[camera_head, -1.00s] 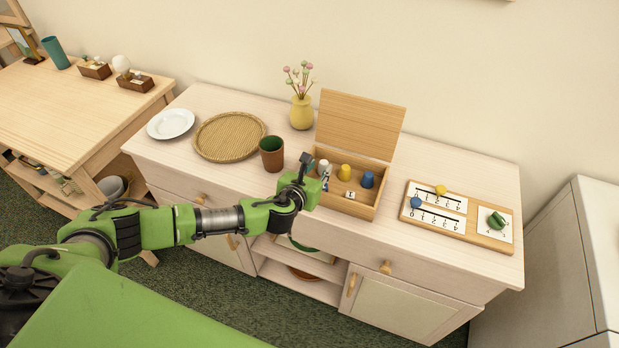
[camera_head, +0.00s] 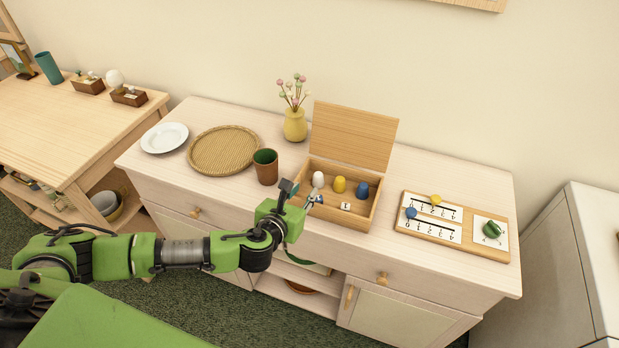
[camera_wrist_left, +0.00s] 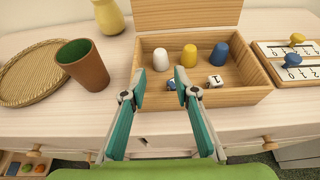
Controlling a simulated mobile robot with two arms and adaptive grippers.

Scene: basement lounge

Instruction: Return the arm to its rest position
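My left arm comes in from the left in the head view. Its gripper (camera_head: 302,198) is at the front left of the open wooden box (camera_head: 358,219). In the left wrist view the two teal fingers of the left gripper (camera_wrist_left: 160,85) are spread apart with nothing between them. The box (camera_wrist_left: 232,97) lies just beyond the fingertips. In it stand a white peg (camera_wrist_left: 161,59), a yellow peg (camera_wrist_left: 190,54) and a blue peg (camera_wrist_left: 219,54), with small dice (camera_wrist_left: 215,81) in front. My right gripper is not in view.
A brown cup (camera_head: 266,172), woven tray (camera_head: 224,150), white plate (camera_head: 164,138) and yellow vase (camera_head: 295,126) stand left of and behind the box. A wooden number board (camera_head: 452,239) lies right. The cabinet's front edge is close below the gripper.

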